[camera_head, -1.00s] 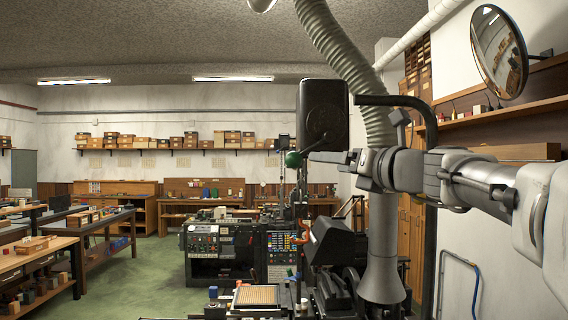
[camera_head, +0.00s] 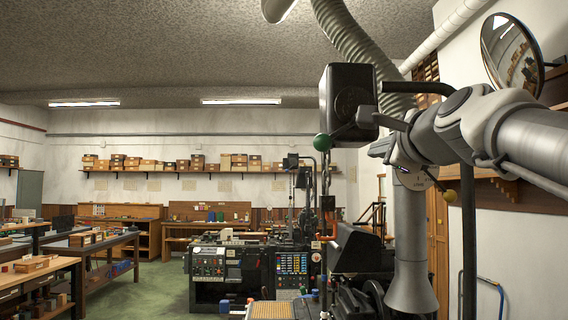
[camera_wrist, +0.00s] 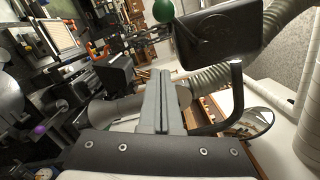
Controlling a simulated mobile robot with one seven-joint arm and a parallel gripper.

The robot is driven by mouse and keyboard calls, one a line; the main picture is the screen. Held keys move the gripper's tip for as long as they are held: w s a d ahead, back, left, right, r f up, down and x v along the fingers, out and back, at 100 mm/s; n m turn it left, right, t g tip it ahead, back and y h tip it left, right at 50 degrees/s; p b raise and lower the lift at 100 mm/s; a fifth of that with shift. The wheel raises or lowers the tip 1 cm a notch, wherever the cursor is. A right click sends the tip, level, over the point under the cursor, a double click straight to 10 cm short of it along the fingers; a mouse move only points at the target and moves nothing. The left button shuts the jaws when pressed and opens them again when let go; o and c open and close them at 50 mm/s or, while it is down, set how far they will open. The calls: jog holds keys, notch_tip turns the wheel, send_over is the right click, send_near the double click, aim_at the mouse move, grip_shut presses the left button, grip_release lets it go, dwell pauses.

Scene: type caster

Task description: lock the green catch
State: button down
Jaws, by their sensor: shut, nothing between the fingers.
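The green ball (camera_head: 322,142) sits on the end of a short dark lever at the lower left of a black box-shaped housing (camera_head: 350,92). The ball also shows at the top of the wrist view (camera_wrist: 163,10), with the housing (camera_wrist: 222,35) to its right. My gripper (camera_head: 390,121) comes in from the right at the housing's lower right side, apart from the ball. In the wrist view my gripper's fingers (camera_wrist: 160,75) are together and empty, pointing toward the ball. Whether they touch the housing I cannot tell.
A ribbed hose (camera_head: 345,40) hangs behind the housing. A bent black bar (camera_head: 415,87) runs right from it, near my arm. A yellow ball (camera_head: 451,196) is below my wrist. Machines (camera_head: 235,265) stand below; open floor (camera_head: 150,295) lies left.

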aim_at(339, 131)
jog(key=w+a+r+p, duration=0.2)
jog(key=w+a+p, duration=0.2)
jog(key=w, duration=0.6)
jog(key=shift+w+a+p, duration=0.15)
jog(key=shift+w+p, duration=0.05)
jog(key=shift+p, duration=0.5)
